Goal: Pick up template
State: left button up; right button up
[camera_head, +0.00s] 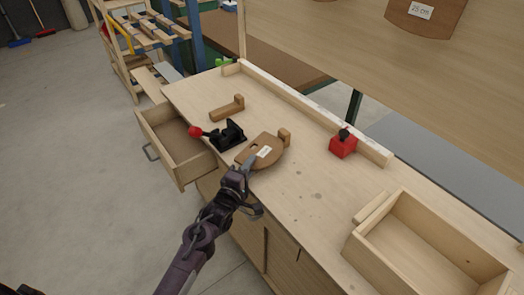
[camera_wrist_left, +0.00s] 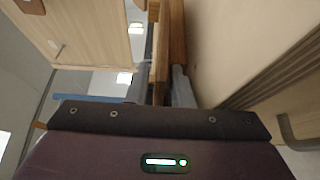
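The template (camera_head: 270,142) is a brown, rounded wooden board with a white label and a raised block at its far right end. It is at the front edge of the workbench (camera_head: 300,205). My left gripper (camera_head: 248,163) is at the template's near edge. In the left wrist view, its grey fingers (camera_wrist_left: 165,88) stand on either side of the brown board (camera_wrist_left: 160,55), seen edge-on. I cannot tell whether they press on it. The far part of the board is cut off there. My right gripper is not in view.
A black clamp (camera_head: 226,135) with a red knob stands just left of the template, above an open drawer (camera_head: 175,150). A small wooden piece (camera_head: 226,109) lies behind. A red block (camera_head: 343,144) is by the back rail. An open wooden box (camera_head: 425,245) stands at right.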

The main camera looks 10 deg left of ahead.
pick_arm(q)
grip_shut()
jog(key=shift+r, duration=0.1)
notch_tip(320, 180, up, 20)
jog(key=b, duration=0.1)
dwell(0.4)
